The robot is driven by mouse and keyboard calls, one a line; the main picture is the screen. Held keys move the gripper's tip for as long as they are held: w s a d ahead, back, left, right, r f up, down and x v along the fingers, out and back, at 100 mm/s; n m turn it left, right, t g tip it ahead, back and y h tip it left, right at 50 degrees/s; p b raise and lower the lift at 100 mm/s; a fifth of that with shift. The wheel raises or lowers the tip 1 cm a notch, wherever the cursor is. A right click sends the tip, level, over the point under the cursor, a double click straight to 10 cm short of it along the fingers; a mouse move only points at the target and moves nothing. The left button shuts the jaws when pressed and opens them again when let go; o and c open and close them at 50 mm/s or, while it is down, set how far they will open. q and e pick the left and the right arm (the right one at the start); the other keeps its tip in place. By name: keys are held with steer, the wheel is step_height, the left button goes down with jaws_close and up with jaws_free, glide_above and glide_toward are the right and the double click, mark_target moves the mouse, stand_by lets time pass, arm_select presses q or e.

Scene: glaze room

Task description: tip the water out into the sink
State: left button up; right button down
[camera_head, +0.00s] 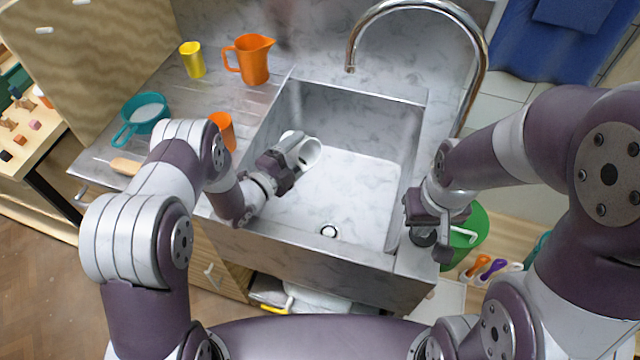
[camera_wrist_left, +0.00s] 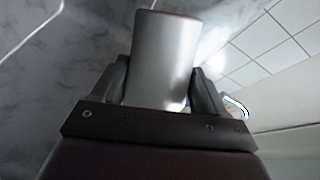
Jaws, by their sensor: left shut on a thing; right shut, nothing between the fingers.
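My left gripper (camera_head: 284,166) is shut on a white cup (camera_head: 309,153) and holds it over the left side of the sink (camera_head: 345,185). The cup is tilted, with its open mouth turned to the right. In the left wrist view the cup (camera_wrist_left: 163,60) is a pale cylinder between both fingers. No water shows in the cup or in the sink, and I cannot tell whether any is inside. The sink is a grey marbled basin with a round drain (camera_head: 328,231) near its front. My right gripper (camera_head: 430,222) is shut and empty by the sink's right front corner.
A tall curved tap (camera_head: 420,8) arches over the sink's back. An orange jug (camera_head: 253,60), a yellow cup (camera_head: 192,60), an orange cup (camera_head: 223,128) and a teal handled bowl (camera_head: 131,131) stand on the left drainboard. A green container (camera_head: 475,238) is near my right gripper.

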mark_target(318, 144)
arm_select(q)
steer(key=shift+r, duration=0.1)
steer(key=shift+s+d+r+m, duration=0.1)
steer(key=shift+s+d+m, duration=0.25)
steer(key=shift+m, duration=0.25)
steer(key=shift+d, duration=0.2)
steer(key=shift+d+r+m+p, duration=0.1)
steer(key=shift+d+m+p, duration=0.3)
steer(key=shift+d, duration=0.3)
steer(key=shift+w, duration=0.1)
steer(key=shift+w+d+r+m, duration=0.1)
steer(key=shift+w+d+m, duration=0.15)
steer(key=shift+m, duration=0.15)
steer(key=shift+s+a+r+m+t+b, duration=0.1)
steer(key=shift+s+a+m+t+b, duration=0.2)
steer(key=shift+m+b, duration=0.15)
